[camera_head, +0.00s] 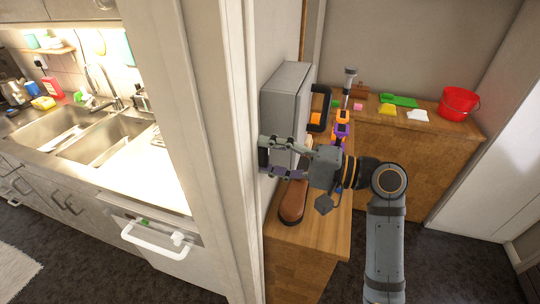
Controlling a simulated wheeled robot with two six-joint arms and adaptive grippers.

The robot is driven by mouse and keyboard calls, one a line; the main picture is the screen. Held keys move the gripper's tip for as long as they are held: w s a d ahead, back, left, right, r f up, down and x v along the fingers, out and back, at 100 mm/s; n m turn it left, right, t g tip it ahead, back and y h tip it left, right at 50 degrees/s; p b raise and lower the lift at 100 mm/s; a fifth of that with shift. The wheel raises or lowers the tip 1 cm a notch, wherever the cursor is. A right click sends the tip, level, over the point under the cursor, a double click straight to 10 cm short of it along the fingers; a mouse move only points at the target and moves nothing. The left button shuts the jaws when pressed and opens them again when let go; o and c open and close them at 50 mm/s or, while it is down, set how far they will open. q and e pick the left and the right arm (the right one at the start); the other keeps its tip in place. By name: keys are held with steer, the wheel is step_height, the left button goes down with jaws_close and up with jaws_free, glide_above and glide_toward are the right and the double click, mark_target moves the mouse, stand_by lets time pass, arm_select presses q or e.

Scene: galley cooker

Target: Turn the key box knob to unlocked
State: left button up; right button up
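The grey key box (285,95) is mounted on the wall just right of the white door frame. My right gripper (265,156) is at the lower part of the box, pointing left. My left gripper is not in view.
A red bucket (458,104) and several small coloured items stand on the rear wooden counter (405,150). The white door frame (217,120) stands close left. A sink (95,135) lies beyond it.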

steer(key=shift+o, duration=0.4)
steer(key=shift+s+d+f, duration=0.1)
steer(key=shift+s+d, duration=0.05)
steer(key=shift+d, duration=0.3)
steer(key=v, duration=0.6)
steer(key=shift+d, duration=0.15)
